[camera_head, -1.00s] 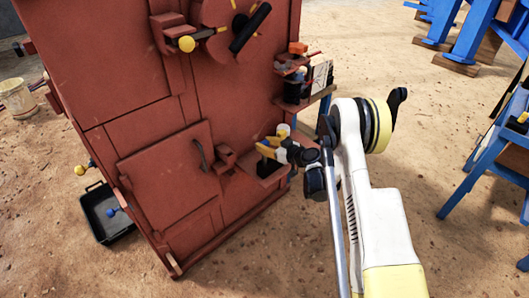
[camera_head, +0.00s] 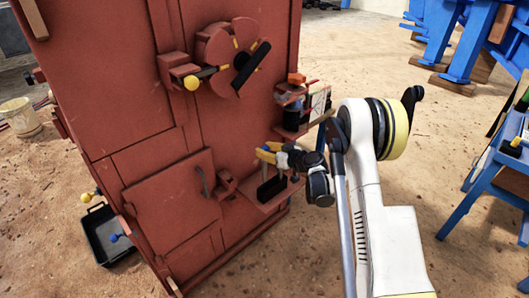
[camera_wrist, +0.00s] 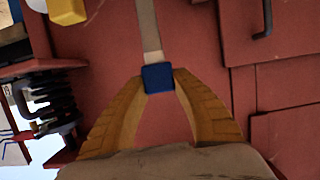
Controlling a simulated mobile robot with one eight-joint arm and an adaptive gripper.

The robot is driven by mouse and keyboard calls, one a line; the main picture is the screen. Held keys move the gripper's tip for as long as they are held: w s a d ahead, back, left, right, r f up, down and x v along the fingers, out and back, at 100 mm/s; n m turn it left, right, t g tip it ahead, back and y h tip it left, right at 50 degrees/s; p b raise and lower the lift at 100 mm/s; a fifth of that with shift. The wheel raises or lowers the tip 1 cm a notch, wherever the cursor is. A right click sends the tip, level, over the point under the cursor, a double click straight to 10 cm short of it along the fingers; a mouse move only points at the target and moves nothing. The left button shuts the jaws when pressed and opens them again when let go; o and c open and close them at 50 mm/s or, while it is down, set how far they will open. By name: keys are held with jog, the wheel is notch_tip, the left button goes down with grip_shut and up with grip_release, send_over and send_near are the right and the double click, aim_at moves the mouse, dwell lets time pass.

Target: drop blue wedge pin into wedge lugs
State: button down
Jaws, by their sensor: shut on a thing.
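My gripper (camera_head: 264,154) has yellow fingers, and in the wrist view (camera_wrist: 158,82) they are shut on the blue head of the wedge pin (camera_wrist: 158,77). A long grey shank extends from that head, away from the fingers. In the head view the gripper is in front of the red crusher wall, above a small red ledge (camera_head: 258,204) holding black items. The pin is hard to make out there. A red bracket (camera_head: 225,184) beside the hatch door may be the wedge lugs; I cannot tell for sure.
The hatch door (camera_head: 170,205) has a dark handle. A wheel (camera_head: 225,50) and a yellow-ball lever (camera_head: 191,83) project above. A black tray (camera_head: 108,240) lies on the ground. Blue stands are at right.

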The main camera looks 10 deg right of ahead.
jog(key=shift+r, duration=0.6)
jog(key=s+d+b, duration=0.2)
jog(key=s+d, duration=0.4)
jog(key=s, duration=0.4)
jog(key=shift+s+r, duration=0.2)
jog(key=shift+r, duration=0.25)
